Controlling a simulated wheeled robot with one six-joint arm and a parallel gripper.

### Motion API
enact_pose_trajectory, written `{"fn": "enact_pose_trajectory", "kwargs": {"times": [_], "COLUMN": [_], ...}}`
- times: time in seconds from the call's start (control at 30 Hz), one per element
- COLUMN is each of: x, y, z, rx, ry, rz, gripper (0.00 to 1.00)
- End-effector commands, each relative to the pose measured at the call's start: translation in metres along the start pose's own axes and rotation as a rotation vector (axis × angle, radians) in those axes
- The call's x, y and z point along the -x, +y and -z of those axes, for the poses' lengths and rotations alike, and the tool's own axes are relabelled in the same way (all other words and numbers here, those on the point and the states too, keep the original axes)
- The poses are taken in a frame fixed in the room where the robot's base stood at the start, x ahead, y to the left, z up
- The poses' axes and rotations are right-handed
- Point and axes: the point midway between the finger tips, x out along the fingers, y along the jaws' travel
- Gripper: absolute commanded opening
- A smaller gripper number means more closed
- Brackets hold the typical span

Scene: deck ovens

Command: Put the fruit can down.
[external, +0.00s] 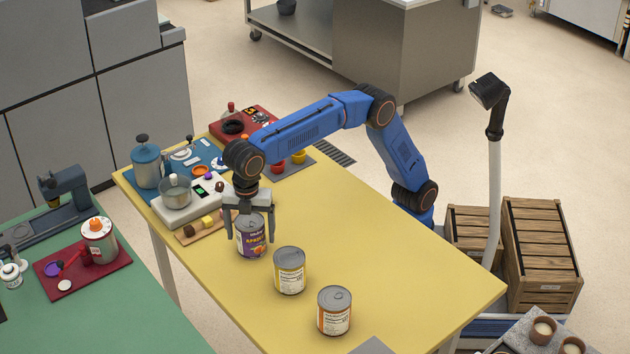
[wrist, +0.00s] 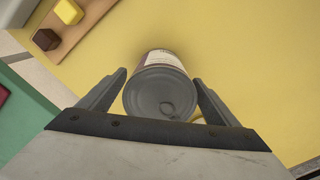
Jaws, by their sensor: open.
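The fruit can (external: 252,238) has a purple label with orange fruit and stands upright on the yellow table (external: 400,270). My gripper (external: 250,236) points down over it, with one finger on each side. In the wrist view, the grey lid of the can (wrist: 160,94) lies between the two fingers of my gripper (wrist: 161,82). The fingers are open, and a narrow gap shows on each side of the lid. The lower edge of the can on the table is partly hard to make out in the wrist view.
Two more cans stand to the front right: one with a yellow label (external: 289,272) and one with a white and orange label (external: 334,312). A wooden board with small blocks (wrist: 75,30) lies close to the left. The right part of the table is clear.

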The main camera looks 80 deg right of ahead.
Motion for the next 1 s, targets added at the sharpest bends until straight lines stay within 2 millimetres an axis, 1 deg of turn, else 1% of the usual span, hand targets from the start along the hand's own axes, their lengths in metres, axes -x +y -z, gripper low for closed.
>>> {"fn": "enact_pose_trajectory", "kwargs": {"times": [0.13, 0.23, 0.37, 0.6, 0.7, 0.9, 1.0], "x": [0.005, 0.015, 0.037, 0.083, 0.097, 0.116, 0.121], "y": [0.0, 0.001, 0.001, 0.001, 0.001, 0.0, 0.0], "z": [0.0, 0.001, 0.001, 0.001, 0.001, 0.001, 0.0], "rx": [0.0, 0.0, 0.0, 0.0, 0.0, 0.0, 0.0], "ry": [0.001, 0.002, 0.003, 0.002, 0.001, 0.001, 0.001], "rz": [-0.001, -0.002, -0.002, -0.002, -0.001, -0.001, -0.001], "gripper": [0.84, 0.84, 0.84, 0.84, 0.84, 0.84, 0.84]}}
